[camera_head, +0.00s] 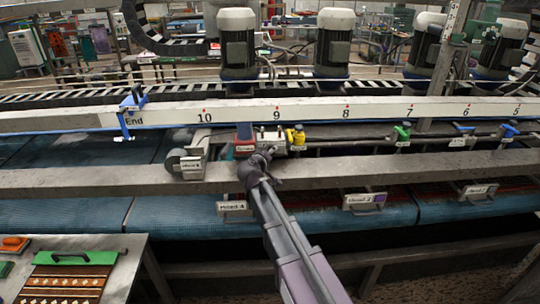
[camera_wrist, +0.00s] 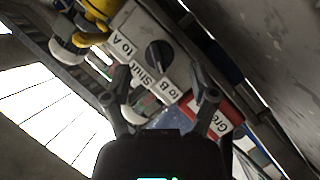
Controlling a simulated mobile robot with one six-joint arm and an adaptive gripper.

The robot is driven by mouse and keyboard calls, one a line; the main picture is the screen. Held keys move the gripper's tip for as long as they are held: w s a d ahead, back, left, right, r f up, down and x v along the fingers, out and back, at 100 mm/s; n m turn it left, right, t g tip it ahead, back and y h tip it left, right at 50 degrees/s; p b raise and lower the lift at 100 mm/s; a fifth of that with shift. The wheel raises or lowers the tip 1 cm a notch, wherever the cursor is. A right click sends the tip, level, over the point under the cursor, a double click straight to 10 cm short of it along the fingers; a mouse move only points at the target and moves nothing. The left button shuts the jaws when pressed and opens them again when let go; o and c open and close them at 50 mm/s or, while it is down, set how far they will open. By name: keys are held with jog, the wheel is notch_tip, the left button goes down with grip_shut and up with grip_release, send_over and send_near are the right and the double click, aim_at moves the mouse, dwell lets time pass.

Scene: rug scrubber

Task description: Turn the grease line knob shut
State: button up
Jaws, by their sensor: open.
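The grease line knob (camera_wrist: 158,54) is a round black knob on a pale valve box with labels reading "to A", "Shut" and "to B". Its exact pointer direction is hard to tell. In the head view the box (camera_head: 270,138) sits on the rail between a red box (camera_head: 244,132) and a yellow valve (camera_head: 296,138). My gripper (camera_wrist: 165,86) is open and empty, its fingers apart in front of the box. The knob shows beyond the fingertips, slightly up in the wrist view, and not between them.
The red box with a "Grease" label (camera_wrist: 217,116) is close to the right finger. A yellow handle (camera_wrist: 98,10) lies at the upper left. A grey beam (camera_head: 400,174) runs below the box in the head view. Green (camera_head: 402,132) and blue (camera_head: 508,131) valves are further right.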

jog(key=shift+x, duration=0.85)
jog(key=shift+c, duration=0.2)
grip_shut()
